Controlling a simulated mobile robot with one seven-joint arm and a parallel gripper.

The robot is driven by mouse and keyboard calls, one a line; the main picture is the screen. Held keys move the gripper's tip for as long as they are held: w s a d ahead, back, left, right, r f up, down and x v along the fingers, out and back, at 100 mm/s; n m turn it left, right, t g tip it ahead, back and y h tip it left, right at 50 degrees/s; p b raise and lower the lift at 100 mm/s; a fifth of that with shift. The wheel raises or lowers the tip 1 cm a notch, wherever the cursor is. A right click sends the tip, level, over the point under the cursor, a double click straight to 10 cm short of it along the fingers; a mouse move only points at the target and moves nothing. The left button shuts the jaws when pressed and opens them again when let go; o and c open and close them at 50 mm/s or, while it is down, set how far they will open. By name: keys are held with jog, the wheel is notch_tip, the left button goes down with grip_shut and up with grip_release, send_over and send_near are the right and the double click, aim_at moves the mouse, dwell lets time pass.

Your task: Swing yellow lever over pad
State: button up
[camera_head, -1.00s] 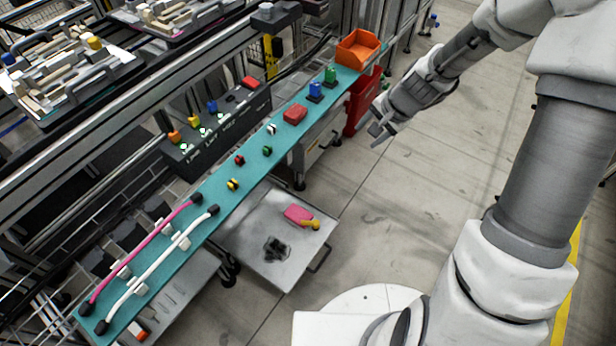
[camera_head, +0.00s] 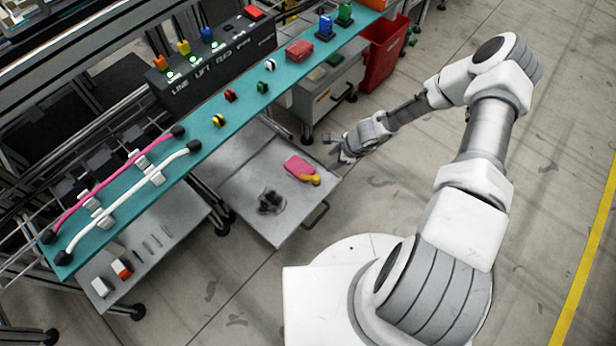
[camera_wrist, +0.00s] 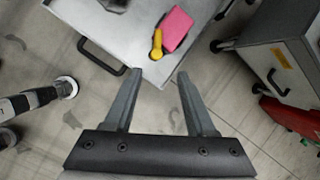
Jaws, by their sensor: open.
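A yellow lever (camera_head: 312,180) with a rounded end lies at the lower right side of a pink pad (camera_head: 297,166) on a low grey metal table. In the wrist view the lever (camera_wrist: 156,46) stands beside the left edge of the pad (camera_wrist: 176,27), near the table's edge. Whether it touches the pad, I cannot tell. My gripper (camera_head: 336,148) is open and empty, right of the pad and beyond the table's edge in the head view. In the wrist view my gripper's fingertips (camera_wrist: 160,76) point toward the lever, apart from it.
The low table (camera_head: 240,185) carries a black fixture (camera_head: 270,200) and has a side handle (camera_head: 316,215). A teal bench (camera_head: 205,150) with hoses, knobs and blocks runs behind it. A control box (camera_head: 210,65) has coloured levers. A red bin (camera_head: 385,45) stands beyond; floor on the right is clear.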

aim_at(310, 177)
jog(key=b+x, duration=0.2)
jog(key=x, duration=0.4)
jog(key=b+x, duration=0.2)
jog(key=x, duration=0.4)
jog(key=b+x, duration=0.3)
jog(key=x, duration=0.3)
jog(key=shift+s+a+f, duration=0.2)
jog(key=shift+s, duration=0.05)
jog(key=shift+c, duration=0.3)
grip_shut()
